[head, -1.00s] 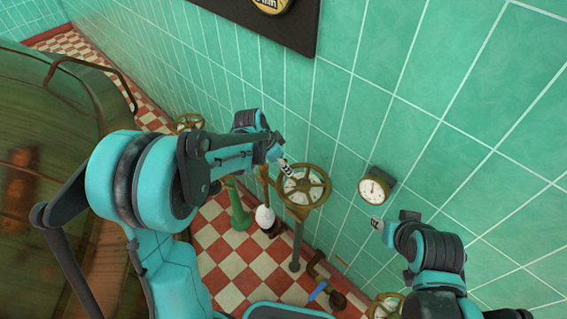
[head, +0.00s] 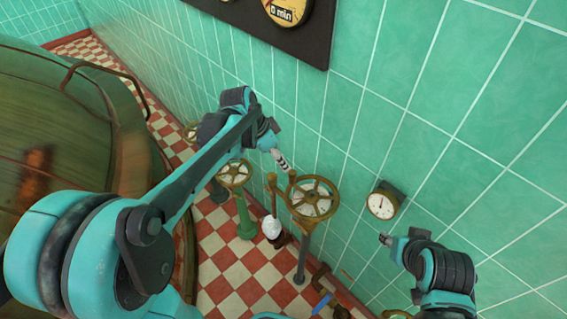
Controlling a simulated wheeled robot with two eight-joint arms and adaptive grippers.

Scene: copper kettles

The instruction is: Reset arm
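My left arm comes in from the lower left and reaches across the middle. Its gripper (head: 284,163) is near the upper left rim of a brass valve wheel (head: 313,198) in the head view. Contact with the wheel cannot be told, and the fingers are too small to read. My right gripper (head: 386,240) is at the lower right, below a round white gauge (head: 381,205) on the wall, with nothing seen in it. Whether its fingers are apart cannot be told.
A large copper kettle (head: 60,130) with a handle fills the left. A second valve wheel (head: 235,174) stands on a green pipe (head: 245,218). A white-topped bottle-like thing (head: 272,229) is beside it. Green tiled wall (head: 440,90) bounds the right; checkered floor (head: 238,275) lies below.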

